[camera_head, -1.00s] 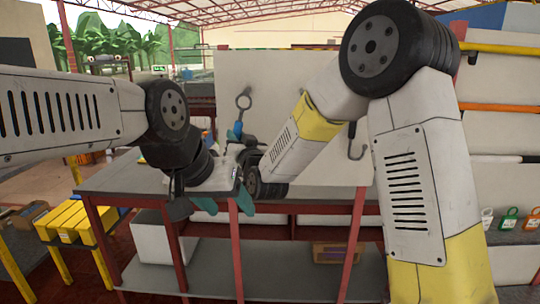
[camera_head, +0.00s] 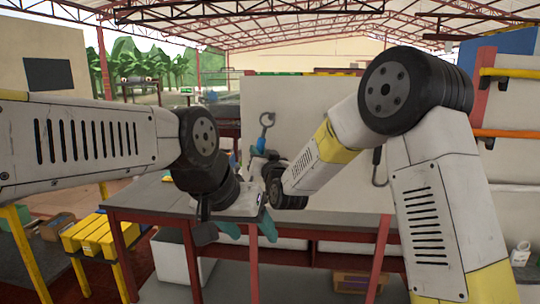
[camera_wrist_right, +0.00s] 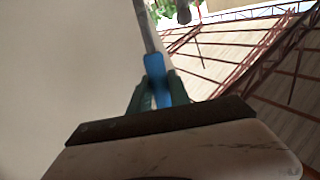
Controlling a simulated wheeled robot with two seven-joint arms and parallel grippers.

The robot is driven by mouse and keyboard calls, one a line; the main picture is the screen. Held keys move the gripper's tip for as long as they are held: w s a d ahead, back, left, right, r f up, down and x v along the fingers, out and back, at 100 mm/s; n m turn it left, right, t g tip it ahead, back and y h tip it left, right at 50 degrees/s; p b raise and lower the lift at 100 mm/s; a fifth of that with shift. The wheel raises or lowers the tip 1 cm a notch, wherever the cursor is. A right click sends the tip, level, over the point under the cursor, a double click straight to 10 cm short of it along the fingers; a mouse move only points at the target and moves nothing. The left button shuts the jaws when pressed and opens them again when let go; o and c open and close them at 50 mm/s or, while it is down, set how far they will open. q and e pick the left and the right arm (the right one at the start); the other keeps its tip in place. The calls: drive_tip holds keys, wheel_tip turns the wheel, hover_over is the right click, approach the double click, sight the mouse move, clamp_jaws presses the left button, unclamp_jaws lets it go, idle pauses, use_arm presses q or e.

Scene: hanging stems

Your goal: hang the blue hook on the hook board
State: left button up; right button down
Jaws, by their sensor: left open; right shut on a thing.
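The blue hook has a blue grip (camera_head: 261,143) and a grey stem ending in a ring (camera_head: 267,119), held upright with the ring uppermost. My right gripper (camera_head: 256,153) is shut on the blue grip, which also shows between its teal fingers in the right wrist view (camera_wrist_right: 154,68). The hook board (camera_head: 310,100) is the pale upright panel behind it. The ring overlaps the board's left part in the head view; I cannot tell whether it touches. A dark rounded peg end (camera_wrist_right: 183,13) shows beside the stem's top. My left gripper (camera_head: 248,229) is open and empty, lower down.
A dark hook (camera_head: 377,168) hangs on the board farther right, partly behind my right arm. A grey table with red legs (camera_head: 140,198) stands below the board. Yellow boxes (camera_head: 100,238) are at the left. A white container (camera_head: 520,254) sits at the far right.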

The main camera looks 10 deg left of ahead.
drive_tip(key=shift+w+a, duration=0.1)
drive_tip(key=shift+w, duration=0.55)
drive_tip(key=shift+w+d, duration=0.2)
drive_tip(key=shift+d, duration=0.05)
drive_tip(key=w, duration=0.6)
drive_tip(key=shift+w+a, duration=0.3)
idle(4.6)
drive_tip(key=shift+a+f, duration=0.25)
drive_tip(key=shift+f, duration=0.1)
idle(0.8)
